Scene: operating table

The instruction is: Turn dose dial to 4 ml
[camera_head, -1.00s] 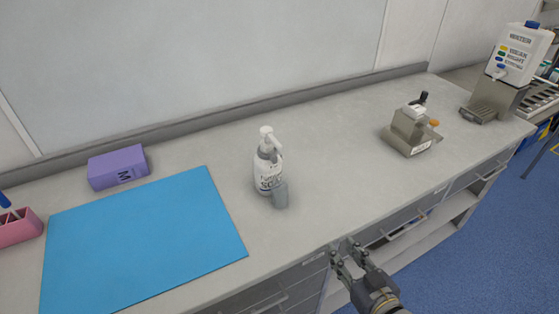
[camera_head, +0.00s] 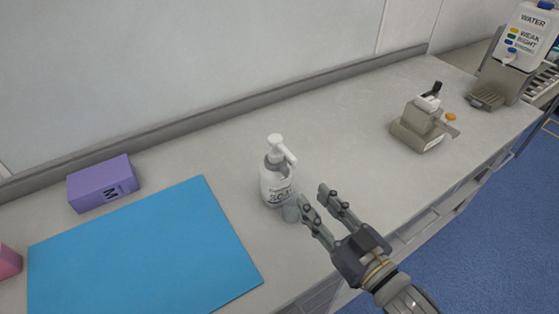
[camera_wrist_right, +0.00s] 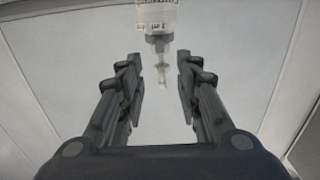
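A white pump bottle (camera_head: 276,185) with a printed label stands upright on the counter. It has a white pump head (camera_head: 277,142) and a grey collar (camera_head: 274,158). My right gripper (camera_head: 313,196) is open and empty, just right of the bottle. In the right wrist view, the bottle (camera_wrist_right: 156,16) shows at the top, beyond the open fingers (camera_wrist_right: 159,65). I cannot make out a marked dose dial or its setting. My left gripper is not in view.
A blue mat (camera_head: 140,250) and a purple box (camera_head: 103,184) lie to the left. A grey-beige device (camera_head: 420,125) stands at the right, and a water dispenser (camera_head: 525,38) stands at the far right. The counter (camera_head: 355,135) is clear between bottle and device.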

